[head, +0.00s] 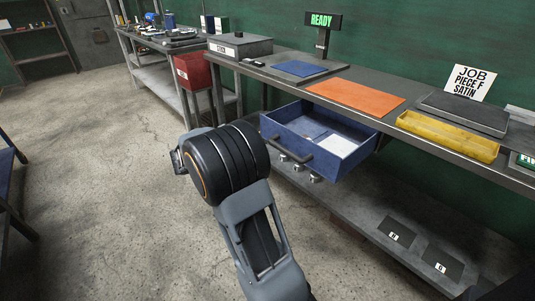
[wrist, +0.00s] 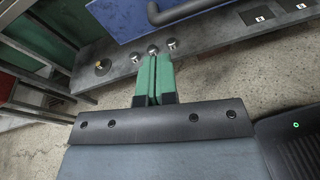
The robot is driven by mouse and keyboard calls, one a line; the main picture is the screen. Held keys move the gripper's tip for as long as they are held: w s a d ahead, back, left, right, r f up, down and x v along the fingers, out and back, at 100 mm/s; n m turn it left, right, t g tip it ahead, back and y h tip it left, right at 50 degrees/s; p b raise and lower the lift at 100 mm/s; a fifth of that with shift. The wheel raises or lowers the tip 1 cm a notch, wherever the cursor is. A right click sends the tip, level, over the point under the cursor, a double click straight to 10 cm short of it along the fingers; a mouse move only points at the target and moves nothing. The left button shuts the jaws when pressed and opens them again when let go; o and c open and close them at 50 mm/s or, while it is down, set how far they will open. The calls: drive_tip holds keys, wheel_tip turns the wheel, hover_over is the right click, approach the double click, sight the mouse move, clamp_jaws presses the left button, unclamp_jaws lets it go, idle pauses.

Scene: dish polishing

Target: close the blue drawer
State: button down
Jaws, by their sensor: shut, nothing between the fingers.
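The blue drawer (head: 318,142) hangs open under the workbench top in the head view. A white sheet lies inside it, and a dark bar handle (head: 292,148) is on its front. The drawer front (wrist: 135,18) shows at the top of the wrist view, with the handle (wrist: 180,10) beside it. My gripper (wrist: 154,62) has green fingers pressed together, with nothing between them. In the picture, the fingertips lie below the drawer front and handle, apart from them. In the head view my arm hides the fingers.
The workbench holds an orange mat (head: 355,96), a blue mat (head: 300,68), a yellow tray (head: 447,135) and a grey box (head: 240,45). Several metal knobs (wrist: 152,50) stand on the lower shelf (head: 350,200). A red bin (head: 195,72) is at left. The floor (head: 90,170) at left is clear.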

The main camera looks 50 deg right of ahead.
sight(273, 132)
drive_tip(key=w+d+f+n+h+b, duration=0.2)
drive_tip(key=w+d+f+n+h, duration=0.1)
drive_tip(key=f, duration=0.1)
drive_tip(key=shift+t, duration=0.4)
drive_tip(key=d+b, duration=0.1)
drive_tip(key=d, duration=0.3)
drive_tip(key=d+b, duration=0.1)
drive_tip(key=d, duration=0.3)
drive_tip(key=d+b, duration=0.1)
drive_tip(key=d, duration=0.4)
drive_tip(key=shift+s+r, duration=0.15)
drive_tip(key=shift+s, duration=0.15)
